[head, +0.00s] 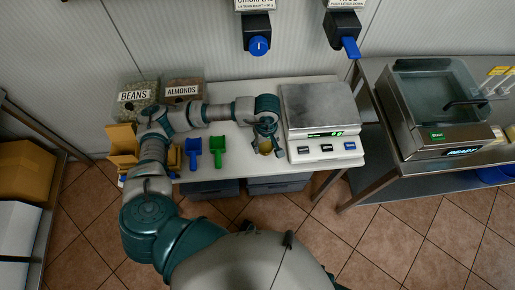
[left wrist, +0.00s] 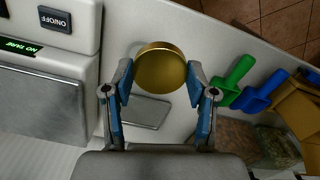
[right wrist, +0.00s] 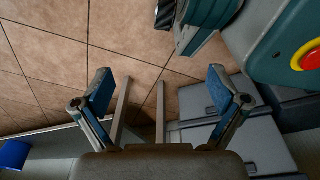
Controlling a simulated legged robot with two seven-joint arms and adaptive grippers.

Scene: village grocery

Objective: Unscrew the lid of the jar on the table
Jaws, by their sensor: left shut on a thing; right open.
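The jar's gold lid (left wrist: 160,70) shows from above in the left wrist view, and the jar beneath it is mostly hidden. In the head view the jar (head: 265,147) is a small yellowish shape on the pale table (head: 235,95), left of the scale. My left gripper (head: 268,148) is over it. In the left wrist view my left gripper (left wrist: 159,86) has one finger on each side of the lid and is shut on it. My right gripper (right wrist: 160,92) is open and empty, with floor and grey drawers beyond it in the right wrist view.
A scale (head: 322,112) stands close right of the jar. A green scoop (head: 217,150) and a blue scoop (head: 193,150) lie to its left. Bins of beans (head: 137,96) and almonds (head: 183,88) stand behind my left arm. A steel machine (head: 437,105) is on the right counter.

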